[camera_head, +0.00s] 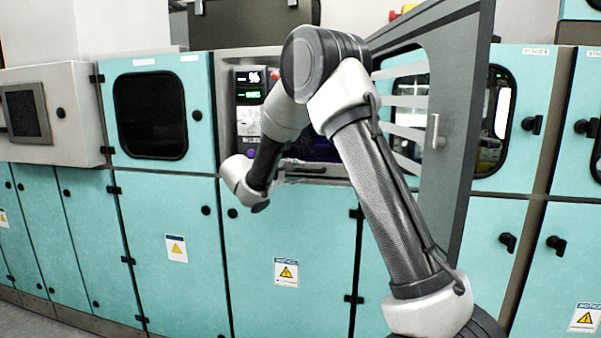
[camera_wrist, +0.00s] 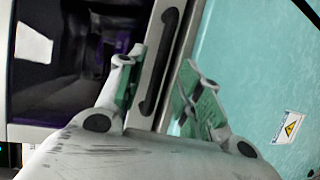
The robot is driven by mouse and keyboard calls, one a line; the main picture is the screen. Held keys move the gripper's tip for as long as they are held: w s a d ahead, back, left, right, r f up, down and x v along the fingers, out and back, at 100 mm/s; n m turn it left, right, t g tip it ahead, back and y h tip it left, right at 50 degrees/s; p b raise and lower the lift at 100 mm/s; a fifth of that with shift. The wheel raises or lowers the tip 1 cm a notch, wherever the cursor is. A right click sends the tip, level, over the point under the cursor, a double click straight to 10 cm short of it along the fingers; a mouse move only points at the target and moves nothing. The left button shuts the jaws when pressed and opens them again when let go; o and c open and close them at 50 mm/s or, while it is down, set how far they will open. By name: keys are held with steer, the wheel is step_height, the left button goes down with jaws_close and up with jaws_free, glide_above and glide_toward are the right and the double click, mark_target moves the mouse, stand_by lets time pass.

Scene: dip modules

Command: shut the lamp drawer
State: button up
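The drawer front I take for the lamp drawer is a narrow grey bar (camera_wrist: 183,45) with a long dark handle (camera_wrist: 172,22) in the wrist view. It lies between a dark, purple-tinted opening and a teal panel. My gripper (camera_wrist: 160,70) is open, with its two green-padded fingers apart on either side of the handle. I cannot tell whether they touch it. In the head view the bar (camera_head: 325,180) runs under the dark opening, partly hidden by my arm. How far the drawer stands out is unclear.
A grey door (camera_head: 455,130) with a window stands swung open right of my arm. A control panel (camera_head: 250,105) with small screens is left of the opening. Teal cabinets with dark knobs line both sides. A teal panel with a warning label (camera_head: 286,272) lies below.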

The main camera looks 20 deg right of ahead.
mark_target(301, 171)
steer(key=shift+x, duration=1.8)
steer(key=shift+c, duration=0.3)
jaws_close()
